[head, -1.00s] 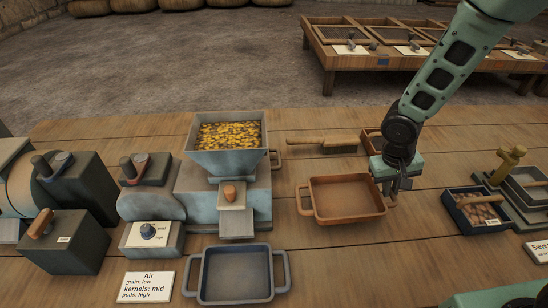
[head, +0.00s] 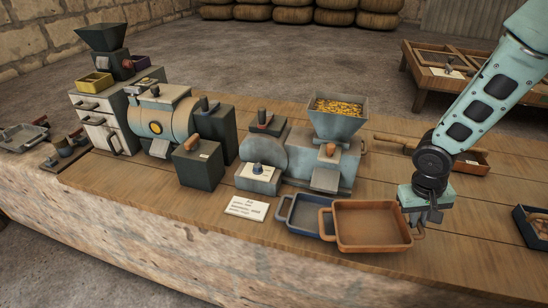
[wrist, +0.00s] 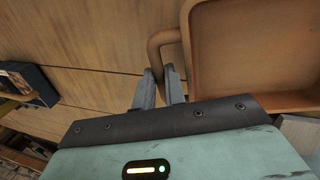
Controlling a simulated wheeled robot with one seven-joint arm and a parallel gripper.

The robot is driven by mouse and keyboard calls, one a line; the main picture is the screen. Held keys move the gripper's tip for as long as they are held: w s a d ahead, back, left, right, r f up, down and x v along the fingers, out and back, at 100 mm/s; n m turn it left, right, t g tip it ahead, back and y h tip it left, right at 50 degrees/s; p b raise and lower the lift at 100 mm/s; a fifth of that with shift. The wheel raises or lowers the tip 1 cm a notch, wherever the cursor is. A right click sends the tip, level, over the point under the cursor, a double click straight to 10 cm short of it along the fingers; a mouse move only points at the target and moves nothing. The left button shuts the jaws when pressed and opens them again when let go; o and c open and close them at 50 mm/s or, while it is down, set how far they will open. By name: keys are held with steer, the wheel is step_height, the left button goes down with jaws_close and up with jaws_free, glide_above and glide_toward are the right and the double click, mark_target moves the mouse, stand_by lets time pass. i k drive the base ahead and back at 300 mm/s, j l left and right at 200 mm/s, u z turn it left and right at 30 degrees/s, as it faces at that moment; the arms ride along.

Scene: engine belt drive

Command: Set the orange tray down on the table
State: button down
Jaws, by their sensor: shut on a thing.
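The orange tray (head: 372,228) is an empty, shallow rectangular tray with a loop handle at each end. In the head view it is at the lower right, in front of the hopper machine, and covers part of a dark blue-grey tray (head: 303,213). My gripper (head: 420,226) is at its right end. In the wrist view my gripper (wrist: 160,88) is shut on the tray's handle (wrist: 163,44), and the tray body (wrist: 255,45) is to the right. The tray looks level. I cannot tell how far it is above the wooden table (head: 395,263).
The hopper machine (head: 322,165) stands behind the trays, with a label card (head: 247,207) to the left. A brown tray (head: 470,160) lies further back right. A dark box (head: 532,226) is at the right edge. Bare table shows right of my gripper and along the front edge.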

mark_target(142, 180)
steer(key=j+u, duration=0.15)
steer(key=u, duration=0.25)
steer(key=i+j+u, duration=0.1)
steer(key=u, duration=0.35)
steer(key=i+j+u, duration=0.1)
steer(key=u, duration=0.3)
steer(key=i+j, duration=1.3)
steer(key=i, duration=0.15)
steer(key=u, duration=0.55)
